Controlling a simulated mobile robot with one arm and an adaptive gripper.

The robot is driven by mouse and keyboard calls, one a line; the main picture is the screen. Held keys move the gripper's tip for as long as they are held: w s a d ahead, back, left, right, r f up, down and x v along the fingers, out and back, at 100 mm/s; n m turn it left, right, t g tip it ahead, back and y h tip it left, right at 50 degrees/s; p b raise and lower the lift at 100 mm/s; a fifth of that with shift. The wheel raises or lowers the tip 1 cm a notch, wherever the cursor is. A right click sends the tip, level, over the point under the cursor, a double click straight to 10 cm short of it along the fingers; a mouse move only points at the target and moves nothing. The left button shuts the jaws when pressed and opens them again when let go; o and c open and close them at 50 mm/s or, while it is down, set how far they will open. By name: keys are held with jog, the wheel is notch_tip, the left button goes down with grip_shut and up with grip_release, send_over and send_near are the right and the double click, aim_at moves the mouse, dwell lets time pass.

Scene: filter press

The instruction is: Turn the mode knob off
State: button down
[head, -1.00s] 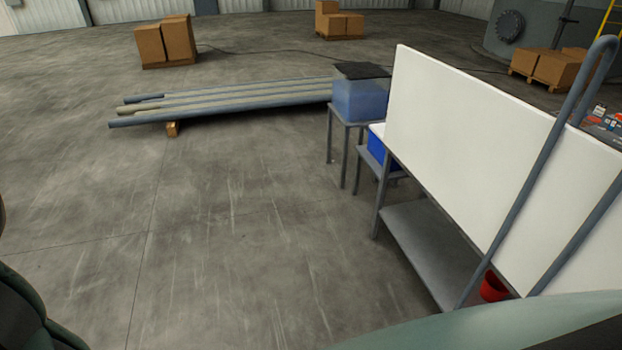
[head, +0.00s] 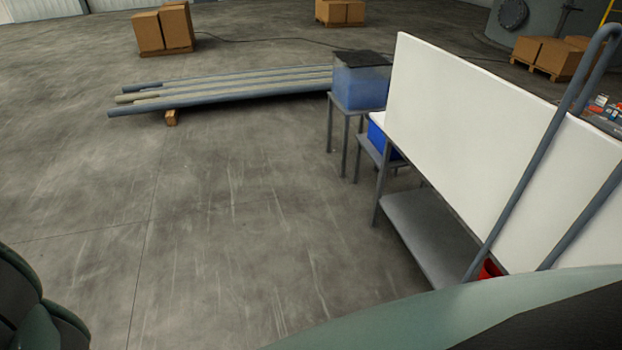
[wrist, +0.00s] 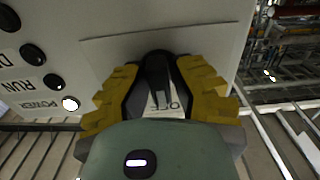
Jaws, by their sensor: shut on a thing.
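The black mode knob (wrist: 158,80) is on a pale grey control panel (wrist: 190,42) in the wrist view. My gripper (wrist: 158,70) has yellow ridged fingers on either side of the knob and is shut on it. The fingers hide most of the knob's sides. Part of a printed label shows between the fingers, but I cannot read it fully. The knob's exact setting is hard to tell. The head view shows neither the knob nor my gripper.
Black round indicators and a lit white POWER lamp (wrist: 70,103) are on the panel's left. In the head view, a white board (head: 480,140) on a metal frame stands at the right. Pipes (head: 220,90) lie at the back; the floor (head: 220,230) before them is clear.

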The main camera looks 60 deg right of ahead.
jog(key=shift+f+m, duration=0.3)
jog(key=shift+f, duration=0.05)
jog(key=c, duration=1.1)
grip_release()
jog(key=shift+r, duration=0.1)
jog(key=shift+c, duration=0.2)
jog(key=shift+o, duration=1.2)
jog(key=shift+a+r, duration=0.1)
jog(key=shift+r, duration=0.05)
jog(key=v, duration=1.2)
